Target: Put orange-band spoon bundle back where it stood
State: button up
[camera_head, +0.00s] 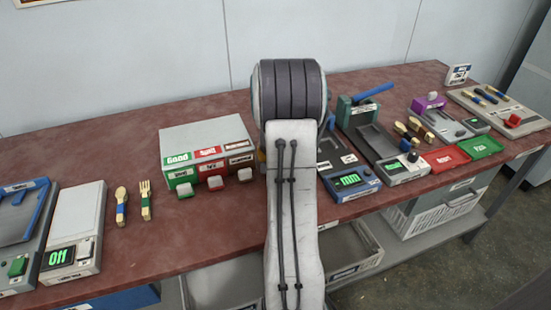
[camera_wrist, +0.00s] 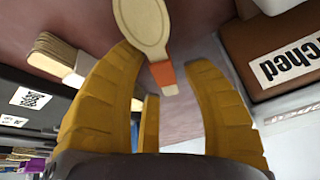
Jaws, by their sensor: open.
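The orange-band spoon bundle (camera_wrist: 144,22) shows in the wrist view as a pale wooden spoon with an orange band (camera_wrist: 164,73) near its lower end. Its band lies between the fingers of my gripper (camera_wrist: 160,56), and its bowl is at the left fingertip. My yellow fingers are spread open. I cannot tell whether either touches it, or whether more spoons lie under it. In the head view my arm hides the gripper and this bundle.
In the head view, a three-label box (camera_head: 205,133) stands left of my arm. Several devices crowd the right. Red tabletop (camera_head: 100,142) is clear at the back left.

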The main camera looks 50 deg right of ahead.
jog(key=v, duration=1.2)
jog(key=shift+d, duration=0.1)
jog(key=s+a+f+g+y, duration=0.1)
jog(key=s+a+f, duration=0.1)
jog(key=s+a+f+g+y, duration=0.1)
jog(key=s+a+f, duration=0.1)
jog(key=s+a, duration=0.1)
jog(key=shift+a+f+n, duration=0.2)
jog(key=shift+f+n, duration=0.1)
jog(key=shift+n, duration=0.1)
jog(key=shift+n+g+y, duration=0.3)
jog(key=shift+g+y, duration=0.2)
jog(key=shift+y, duration=0.1)
jog(key=s+a, duration=0.2)
jog(key=a, duration=0.1)
jog(key=s+a, duration=0.2)
jog(key=shift+a+p, duration=0.2)
jog(key=shift+p, duration=0.1)
jog(key=s+a+r+n+t+p, duration=0.1)
jog(key=s+a+r+n+p, duration=0.1)
jog(key=a+r+n+p, duration=0.2)
jog(key=s+a+r+n+t+p, duration=0.2)
jog(key=a+r+n+p, duration=0.2)
jog(key=a+r, duration=0.7)
jog(key=shift+a+n+p, duration=0.4)
jog(key=shift+a+p, duration=0.2)
jog(key=shift+a, duration=2.4)
